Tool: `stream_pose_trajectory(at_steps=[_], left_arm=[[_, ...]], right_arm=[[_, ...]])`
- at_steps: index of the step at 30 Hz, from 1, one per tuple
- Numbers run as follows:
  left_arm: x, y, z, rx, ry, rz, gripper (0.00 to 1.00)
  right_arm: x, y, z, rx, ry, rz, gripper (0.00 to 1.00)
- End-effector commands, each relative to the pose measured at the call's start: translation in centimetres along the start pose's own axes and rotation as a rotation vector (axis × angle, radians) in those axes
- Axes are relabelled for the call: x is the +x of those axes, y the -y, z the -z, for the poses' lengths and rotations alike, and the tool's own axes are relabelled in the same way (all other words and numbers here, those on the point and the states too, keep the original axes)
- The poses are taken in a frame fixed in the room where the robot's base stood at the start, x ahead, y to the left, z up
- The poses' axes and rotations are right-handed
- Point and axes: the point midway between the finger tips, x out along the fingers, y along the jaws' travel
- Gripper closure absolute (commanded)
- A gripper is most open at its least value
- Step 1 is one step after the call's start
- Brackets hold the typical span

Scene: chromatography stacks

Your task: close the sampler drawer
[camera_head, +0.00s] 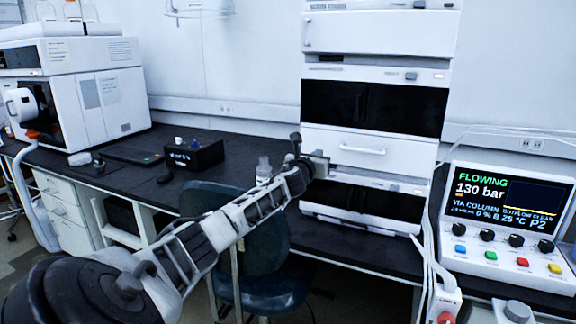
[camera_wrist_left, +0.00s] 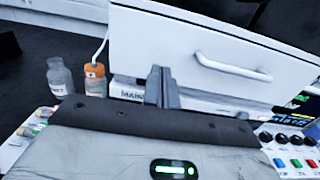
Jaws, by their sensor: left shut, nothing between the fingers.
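The sampler drawer (camera_head: 330,142) is a white front panel with a bar handle (camera_head: 362,150), midway up the instrument stack below a dark-windowed module. In the left wrist view the drawer front (camera_wrist_left: 160,45) fills the upper middle, with its handle (camera_wrist_left: 233,67) to the right. My left gripper (camera_head: 318,164) is at the lower left of the drawer front in the head view. Its fingers (camera_wrist_left: 160,85) are shut and empty, overlapping the panel's lower left part in the wrist view; I cannot tell whether they touch it. My right gripper is not in view.
A clear bottle (camera_wrist_left: 60,77) and an orange-capped bottle (camera_wrist_left: 95,80) stand left of the drawer. A control box (camera_head: 505,215) with a lit screen is at right. A chair (camera_head: 265,265) stands below my left arm. A black box (camera_head: 195,153) sits on the dark bench.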

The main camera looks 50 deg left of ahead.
Motion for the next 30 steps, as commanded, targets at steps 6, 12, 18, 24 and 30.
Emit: stream_pose_trajectory(at_steps=[6, 12, 18, 24, 30], left_arm=[[-3.6, -0.1, 0.4, 0.008, -0.004, 0.0, 1.0], [-6.9, -0.1, 0.4, 0.006, -0.005, 0.001, 1.0], [-8.8, -0.2, 0.4, 0.003, -0.005, -0.002, 1.0], [-9.5, -0.1, 0.3, 0.001, -0.004, -0.002, 1.0], [-9.5, 0.0, 0.2, -0.001, -0.003, -0.001, 1.0]], right_arm=[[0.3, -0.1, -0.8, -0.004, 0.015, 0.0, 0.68], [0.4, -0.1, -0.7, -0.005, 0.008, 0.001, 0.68], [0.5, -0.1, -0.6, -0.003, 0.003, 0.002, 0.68], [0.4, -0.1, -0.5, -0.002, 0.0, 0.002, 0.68], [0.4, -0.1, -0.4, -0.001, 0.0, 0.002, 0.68]])
